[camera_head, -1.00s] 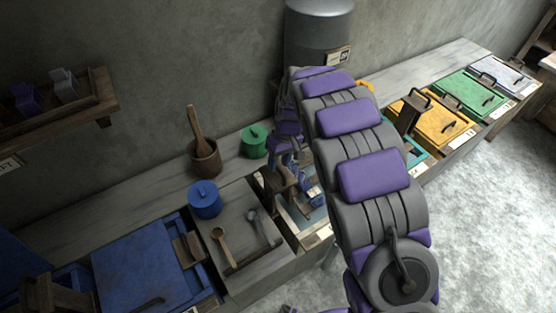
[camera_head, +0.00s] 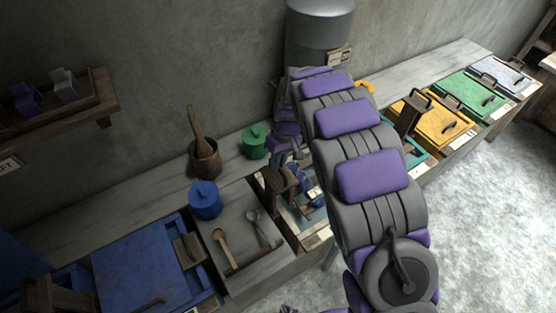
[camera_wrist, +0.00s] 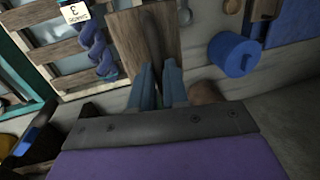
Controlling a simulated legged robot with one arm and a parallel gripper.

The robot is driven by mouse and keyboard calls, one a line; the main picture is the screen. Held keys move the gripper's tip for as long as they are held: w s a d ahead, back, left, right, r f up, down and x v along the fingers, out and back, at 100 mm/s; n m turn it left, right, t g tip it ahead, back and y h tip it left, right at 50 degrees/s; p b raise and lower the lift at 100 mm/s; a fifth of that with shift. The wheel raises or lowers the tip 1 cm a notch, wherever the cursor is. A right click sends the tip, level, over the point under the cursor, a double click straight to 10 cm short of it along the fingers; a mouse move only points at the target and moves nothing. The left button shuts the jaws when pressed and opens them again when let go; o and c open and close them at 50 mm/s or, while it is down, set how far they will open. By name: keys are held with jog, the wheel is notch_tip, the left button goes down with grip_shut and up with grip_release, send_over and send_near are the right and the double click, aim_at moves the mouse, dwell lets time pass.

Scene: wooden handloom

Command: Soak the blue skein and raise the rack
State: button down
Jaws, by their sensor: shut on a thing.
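My gripper (camera_wrist: 160,88) shows in the wrist view with its two blue-grey fingers closed on the end of a wooden piece (camera_wrist: 130,35), which looks like the rack's upright or handle. A twisted blue skein (camera_wrist: 97,50) hangs beside that wood, over an open vat with pale liquid (camera_wrist: 62,60). In the head view the wooden rack (camera_head: 281,186) stands at the vat, with blue skein strands (camera_head: 312,192) to its right. My arm hides much of the vat and part of my gripper there. I cannot tell how deep the skein sits.
A blue-lidded vat (camera_head: 140,265), a blue pot (camera_head: 204,200) and a tray with spoons (camera_head: 236,240) lie to the left. A mortar (camera_head: 205,160) and a green pot (camera_head: 254,142) stand behind. Yellow (camera_head: 435,125) and green (camera_head: 470,95) lidded vats stand to the right.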

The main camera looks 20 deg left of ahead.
jog(key=shift+f, duration=0.1)
notch_tip(320, 180, down, 18)
jog(key=shift+s+d+r, duration=0.1)
jog(key=shift+s+d, duration=0.05)
jog(key=shift+s+f, duration=0.1)
jog(key=shift+f, duration=0.15)
jog(key=shift+d, duration=0.1)
jog(key=c, duration=1.1)
grip_release()
jog(key=shift+r, duration=0.1)
notch_tip(320, 180, up, 17)
jog(key=p, duration=0.2)
send_over(285, 171)
jog(key=w, duration=0.1)
jog(key=shift+d, duration=0.35)
dwell(2.8)
